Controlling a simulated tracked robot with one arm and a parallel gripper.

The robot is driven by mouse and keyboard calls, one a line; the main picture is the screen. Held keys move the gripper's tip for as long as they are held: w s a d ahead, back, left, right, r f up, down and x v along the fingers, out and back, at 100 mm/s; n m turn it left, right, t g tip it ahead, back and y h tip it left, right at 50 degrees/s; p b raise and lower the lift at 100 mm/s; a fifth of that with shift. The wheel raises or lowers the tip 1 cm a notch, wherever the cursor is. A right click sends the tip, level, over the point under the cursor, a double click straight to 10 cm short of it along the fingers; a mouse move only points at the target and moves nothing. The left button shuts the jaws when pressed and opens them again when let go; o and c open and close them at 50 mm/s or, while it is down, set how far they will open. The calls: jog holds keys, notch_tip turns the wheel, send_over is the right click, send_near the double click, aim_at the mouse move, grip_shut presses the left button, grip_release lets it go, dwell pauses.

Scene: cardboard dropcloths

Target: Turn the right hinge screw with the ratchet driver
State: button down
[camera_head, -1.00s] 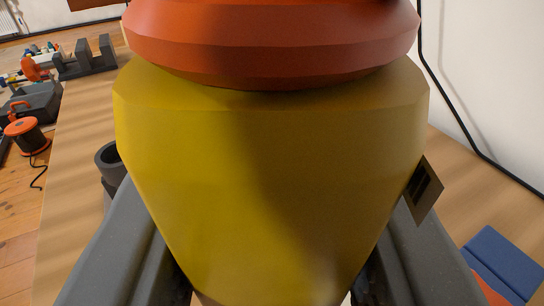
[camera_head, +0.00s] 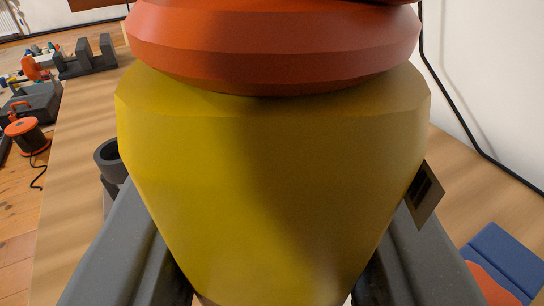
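A large yellow body with an orange-red upper part, which looks like the ratchet driver (camera_head: 270,180), fills the middle of the view. My gripper (camera_head: 273,270) has a dark grey finger on each side of its lower yellow part, and the fingers appear closed on it. The driver's tip and the right hinge screw are hidden. A small dark plate with a black slot (camera_head: 425,196) shows just right of the driver; I cannot tell whether it belongs to the hinge.
A wooden bench top (camera_head: 75,200) runs along both sides. A dark grey ring-shaped holder (camera_head: 110,160) stands close on the left. Grey blocks (camera_head: 88,58) lie farther back. A blue item (camera_head: 505,258) lies at lower right. A black cable (camera_head: 450,125) hangs along the white wall.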

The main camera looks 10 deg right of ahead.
jog(key=shift+f, duration=0.35)
dwell(0.8)
jog(key=shift+f+b, duration=0.1)
jog(key=shift+b, duration=0.25)
